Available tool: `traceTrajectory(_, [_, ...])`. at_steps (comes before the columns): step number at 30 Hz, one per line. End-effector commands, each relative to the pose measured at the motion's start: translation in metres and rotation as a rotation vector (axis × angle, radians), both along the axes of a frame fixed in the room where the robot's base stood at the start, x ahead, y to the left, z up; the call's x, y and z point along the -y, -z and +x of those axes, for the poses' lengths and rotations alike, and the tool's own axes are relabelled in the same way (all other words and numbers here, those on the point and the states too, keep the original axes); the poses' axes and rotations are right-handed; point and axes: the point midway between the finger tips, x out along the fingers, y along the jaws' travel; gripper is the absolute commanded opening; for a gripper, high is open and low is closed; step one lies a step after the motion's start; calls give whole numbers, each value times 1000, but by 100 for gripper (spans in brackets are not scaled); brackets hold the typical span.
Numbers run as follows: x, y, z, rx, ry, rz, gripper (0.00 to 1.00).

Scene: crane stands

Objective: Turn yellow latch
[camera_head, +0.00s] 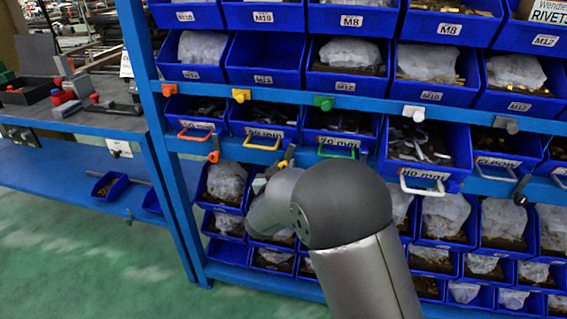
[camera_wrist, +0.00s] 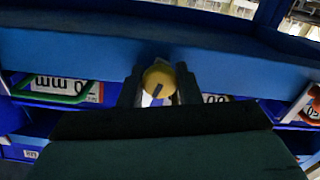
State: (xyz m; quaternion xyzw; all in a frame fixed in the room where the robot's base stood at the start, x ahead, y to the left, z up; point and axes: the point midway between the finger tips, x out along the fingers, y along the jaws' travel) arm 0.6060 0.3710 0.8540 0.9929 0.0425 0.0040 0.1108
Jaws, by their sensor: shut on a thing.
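A yellow latch (camera_head: 288,155) shows beside my gripper on the front of the blue rack, just under the row of bins with coloured handles. In the wrist view the yellow latch (camera_wrist: 158,76) appears as a round yellow knob with a dark slot, held between the two dark fingers. My gripper (camera_wrist: 160,88) is shut on it. In the head view my grey arm hides most of the gripper and part of the latch. A second yellow block (camera_head: 241,95) sits higher on the blue beam, apart from my gripper.
A bin with a yellow handle (camera_head: 262,143) is above my gripper, with a green handle (camera_head: 336,153) to its right. An orange latch (camera_head: 214,156) is to the left. Bins fill the rack above and below. A workbench (camera_head: 110,122) stands left; the green floor is clear.

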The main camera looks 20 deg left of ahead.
Motion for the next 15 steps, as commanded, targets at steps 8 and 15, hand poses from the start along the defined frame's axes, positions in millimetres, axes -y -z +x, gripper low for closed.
traceTrajectory(8, [-1, -5, 0, 24, 0, -231, 8])
traceTrajectory(15, [-2, -4, 0, 38, -1, -369, 8])
